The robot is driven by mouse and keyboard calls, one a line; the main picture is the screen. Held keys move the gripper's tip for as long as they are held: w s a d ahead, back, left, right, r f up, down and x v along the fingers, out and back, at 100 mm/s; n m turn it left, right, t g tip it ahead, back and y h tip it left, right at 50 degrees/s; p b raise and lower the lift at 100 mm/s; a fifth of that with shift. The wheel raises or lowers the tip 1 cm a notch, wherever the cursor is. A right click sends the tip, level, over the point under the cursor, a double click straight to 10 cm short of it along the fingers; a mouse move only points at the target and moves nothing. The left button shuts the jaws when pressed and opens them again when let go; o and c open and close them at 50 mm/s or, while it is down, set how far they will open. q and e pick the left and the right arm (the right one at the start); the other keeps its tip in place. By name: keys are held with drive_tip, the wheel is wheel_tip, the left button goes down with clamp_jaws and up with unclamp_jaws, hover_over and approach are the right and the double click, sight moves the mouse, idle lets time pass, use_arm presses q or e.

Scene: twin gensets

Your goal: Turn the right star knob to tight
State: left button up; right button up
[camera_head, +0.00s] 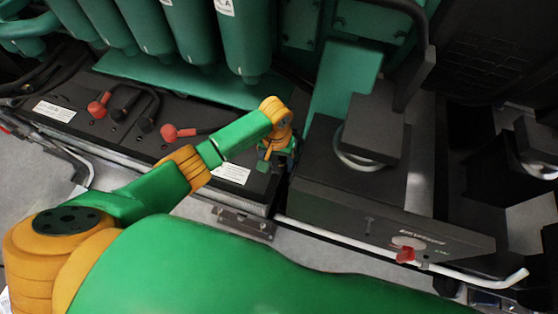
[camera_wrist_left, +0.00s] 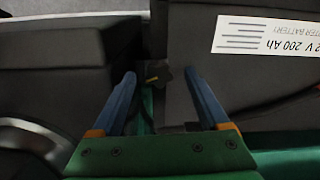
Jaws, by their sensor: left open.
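A small dark star knob (camera_wrist_left: 163,79) with a yellow mark shows in the left wrist view, in the gap between a battery and a dark box. My left gripper (camera_wrist_left: 158,73) is open, with one blue finger on each side of the knob. The fingers appear apart from the knob, but I cannot tell how deep they reach past it. In the head view my left gripper (camera_head: 278,158) points down into the gap beside the battery, and the knob is hidden there. My right gripper is not in view.
The black battery (camera_head: 232,190) with a white label stands left of the gap. A dark box (camera_head: 370,205) with a red switch (camera_head: 405,255) stands close on the right. Green engine parts (camera_head: 240,40) rise behind. Cables and red terminals (camera_head: 172,133) lie on the left.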

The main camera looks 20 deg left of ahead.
use_arm(q)
drive_tip(key=shift+w+f, duration=0.1)
drive_tip(key=shift+f, duration=0.6)
drive_tip(key=shift+w+f, duration=0.3)
drive_tip(key=shift+s+r, duration=0.15)
clamp_jaws()
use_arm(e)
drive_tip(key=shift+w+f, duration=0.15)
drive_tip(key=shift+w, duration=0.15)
